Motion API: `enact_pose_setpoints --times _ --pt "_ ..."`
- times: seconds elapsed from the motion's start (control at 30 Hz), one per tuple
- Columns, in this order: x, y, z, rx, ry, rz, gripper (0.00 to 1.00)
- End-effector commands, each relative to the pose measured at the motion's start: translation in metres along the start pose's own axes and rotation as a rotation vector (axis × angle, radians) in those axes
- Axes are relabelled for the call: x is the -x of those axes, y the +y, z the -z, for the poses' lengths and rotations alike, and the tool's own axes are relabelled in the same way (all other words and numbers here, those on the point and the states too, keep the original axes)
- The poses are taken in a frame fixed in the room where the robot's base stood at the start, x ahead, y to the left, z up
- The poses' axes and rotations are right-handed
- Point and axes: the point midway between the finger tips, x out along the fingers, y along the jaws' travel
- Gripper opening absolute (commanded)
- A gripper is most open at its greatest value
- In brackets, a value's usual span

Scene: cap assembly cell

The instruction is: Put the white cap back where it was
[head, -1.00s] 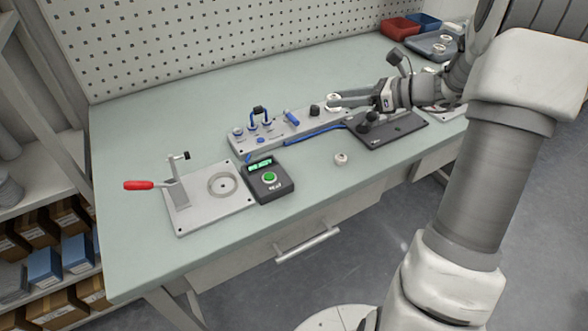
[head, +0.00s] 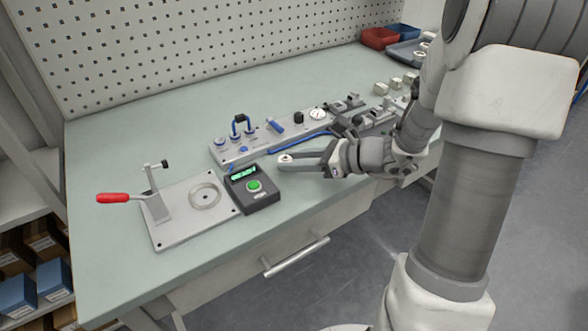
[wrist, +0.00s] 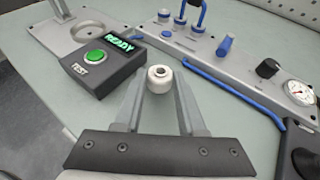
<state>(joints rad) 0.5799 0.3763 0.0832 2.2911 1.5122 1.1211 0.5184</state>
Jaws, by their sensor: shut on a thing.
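The white cap (head: 286,158) is a small round piece with a dark hole in its top. It also shows in the wrist view (wrist: 160,78), upright between the fingertips. My gripper (head: 285,161) is shut on it, near the right side of the black test box. In the wrist view the fingers (wrist: 160,84) grip the cap from both sides. The cap appears raised off the bench, but the exact gap is hard to tell. The metal plate with a round ring recess (head: 205,196) and a red-handled clamp (head: 113,198) is left of the test box.
The black test box (head: 252,190) has a green button and a lit READY display (wrist: 121,43). Behind it runs a grey panel (head: 236,153) with blue fittings, a black knob, a gauge (head: 317,114) and a blue tube. Red (head: 380,38) and blue bins stand at the far right.

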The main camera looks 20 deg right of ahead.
Motion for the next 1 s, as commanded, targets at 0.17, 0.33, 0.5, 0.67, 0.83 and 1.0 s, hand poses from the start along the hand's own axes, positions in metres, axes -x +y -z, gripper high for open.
enact_pose_setpoints --times 0.17,0.33,0.5,0.67,0.83,1.0 --pt "-0.0077 -0.0002 0.0184 -0.002 -0.001 0.0 0.17" --pt "-0.007 -0.0003 0.017 -0.001 -0.001 0.0 0.17" --pt "-0.0085 -0.0004 0.0209 -0.001 0.0 0.0 0.41" --pt "-0.0081 -0.0004 0.0199 -0.001 0.0 0.001 0.69" --pt "-0.008 -0.0004 0.0198 -0.001 0.0 0.0 0.69" --pt "-0.0069 -0.0005 0.0171 -0.001 0.0 0.001 0.69"
